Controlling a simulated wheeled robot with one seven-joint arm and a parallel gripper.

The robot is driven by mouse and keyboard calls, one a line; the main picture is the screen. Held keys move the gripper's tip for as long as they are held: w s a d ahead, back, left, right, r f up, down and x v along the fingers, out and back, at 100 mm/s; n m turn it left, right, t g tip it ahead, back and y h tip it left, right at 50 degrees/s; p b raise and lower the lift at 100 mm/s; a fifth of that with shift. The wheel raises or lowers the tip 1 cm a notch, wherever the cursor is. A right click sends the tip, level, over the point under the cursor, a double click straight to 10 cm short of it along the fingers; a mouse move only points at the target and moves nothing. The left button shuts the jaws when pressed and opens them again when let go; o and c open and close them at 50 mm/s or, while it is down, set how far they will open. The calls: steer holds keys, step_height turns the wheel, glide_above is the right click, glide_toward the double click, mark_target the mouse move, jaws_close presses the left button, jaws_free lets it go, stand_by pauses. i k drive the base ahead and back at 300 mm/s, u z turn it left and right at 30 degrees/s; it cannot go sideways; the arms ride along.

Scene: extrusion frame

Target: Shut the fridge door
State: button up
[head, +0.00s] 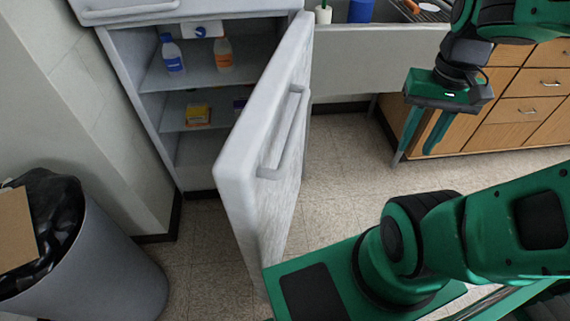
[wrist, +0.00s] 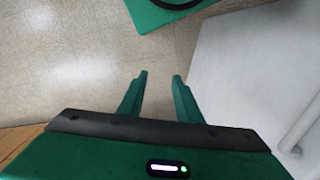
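The fridge (head: 150,85) stands at the left with its lower door (head: 250,170) swung wide open toward me. A long bar handle (head: 285,135) runs along the door's outer face. My gripper (head: 425,140) hangs to the right of the door, apart from it, with fingers pointing down. In the wrist view its two fingers (wrist: 159,75) are spread with nothing between them. The door (wrist: 255,75) also shows there at the right, with part of its handle at the edge. The door's lower end is partly hidden behind my arm.
Bottles (head: 173,55) and boxes (head: 197,114) sit on the fridge shelves, inside the shelf space. A grey bin (head: 95,270) with a black bag and cardboard stands at the lower left. Wooden drawers (head: 530,95) stand at the right. Speckled floor (head: 345,190) between door and drawers is clear.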

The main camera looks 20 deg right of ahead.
mark_target(256, 173)
steer(key=u, duration=0.05)
steer(key=i, duration=0.1)
steer(key=u, duration=0.05)
steer(key=k, duration=0.55)
steer(key=z, duration=0.4)
steer(key=k, duration=1.3)
steer(key=u, duration=0.5)
steer(key=i, duration=1)
steer(key=z, duration=0.05)
